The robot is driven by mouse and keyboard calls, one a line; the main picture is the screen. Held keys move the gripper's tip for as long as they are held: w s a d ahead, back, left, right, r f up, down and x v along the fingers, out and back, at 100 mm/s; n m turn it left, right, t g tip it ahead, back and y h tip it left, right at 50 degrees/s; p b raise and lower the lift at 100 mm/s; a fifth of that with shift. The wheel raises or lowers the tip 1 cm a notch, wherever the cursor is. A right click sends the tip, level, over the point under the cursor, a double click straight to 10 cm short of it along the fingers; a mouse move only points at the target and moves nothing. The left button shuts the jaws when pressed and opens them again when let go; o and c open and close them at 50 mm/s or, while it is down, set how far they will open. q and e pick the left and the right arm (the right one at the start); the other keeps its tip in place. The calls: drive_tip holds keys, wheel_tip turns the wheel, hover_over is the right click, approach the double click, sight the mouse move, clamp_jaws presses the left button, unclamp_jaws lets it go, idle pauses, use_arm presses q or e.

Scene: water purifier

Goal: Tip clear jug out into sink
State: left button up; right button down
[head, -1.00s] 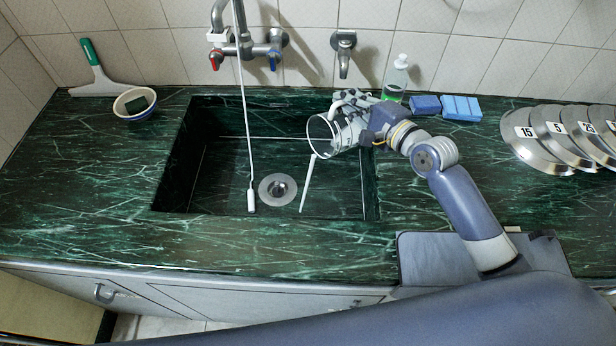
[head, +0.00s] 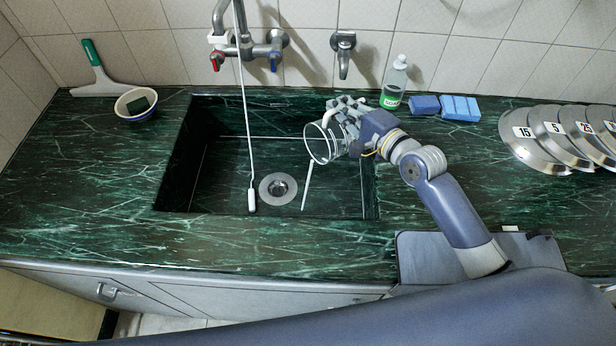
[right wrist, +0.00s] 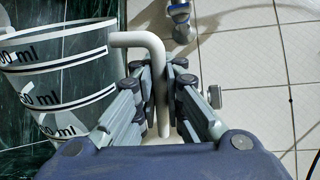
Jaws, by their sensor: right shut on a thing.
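The clear jug (head: 320,143) has white bands and is tipped on its side over the right part of the sink (head: 228,180), its mouth to the left. A thin white streak (head: 306,187) runs from near its rim down to the sink floor; I cannot tell whether it is liquid or a stick. My right gripper (head: 347,108) is shut on the jug's handle. In the right wrist view, the fingers (right wrist: 165,85) close around the white handle (right wrist: 145,40), and the jug (right wrist: 62,72) shows ml markings. My left gripper is not in view.
A drain (head: 278,188) lies in the sink floor. A white hanging rod (head: 246,120) comes down left of it. Taps (head: 245,50) are on the wall behind. A soap bottle (head: 395,82), blue sponges (head: 445,106) and numbered plates (head: 540,140) stand on the right. The front counter is clear.

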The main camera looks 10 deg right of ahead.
drive_tip(key=shift+s+a+f, duration=0.15)
drive_tip(key=shift+a+f, duration=0.05)
drive_tip(key=shift+a, duration=0.1)
